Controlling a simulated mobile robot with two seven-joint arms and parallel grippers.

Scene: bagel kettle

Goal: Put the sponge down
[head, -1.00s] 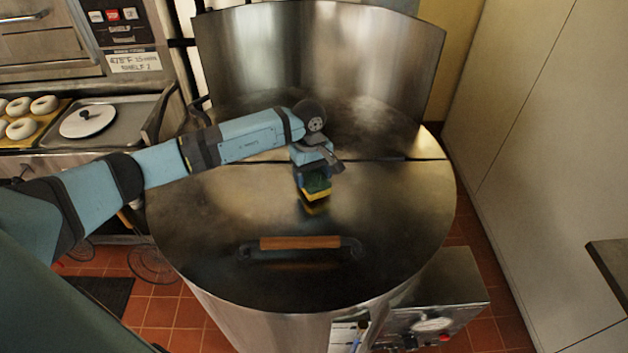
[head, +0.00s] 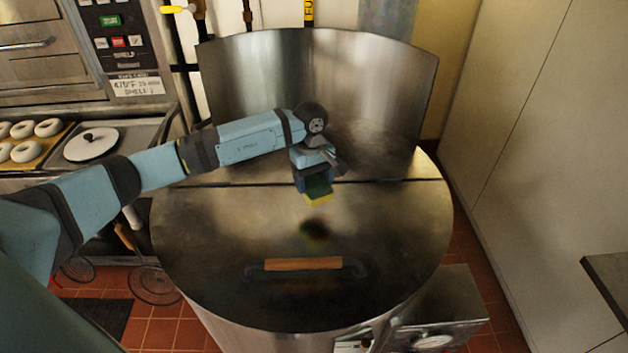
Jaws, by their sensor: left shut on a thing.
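The sponge (head: 319,197), yellow with a dark green side, is held in my left gripper (head: 316,184) over the middle of the kettle's closed metal lid (head: 220,235). The gripper points down and is shut on the sponge. A dark reflection of the sponge shows on the lid below, with a clear gap between them, so the sponge is above the lid and not touching it. The gripper's fingers are partly hidden by the wrist. My right gripper is not in view.
The lid has a handle with a wooden grip (head: 302,264) at the front. A tall curved metal backsplash (head: 320,85) stands behind. A tray of bagels (head: 40,145) and a white round lid (head: 91,145) are at left. A control box (head: 440,310) is at lower right.

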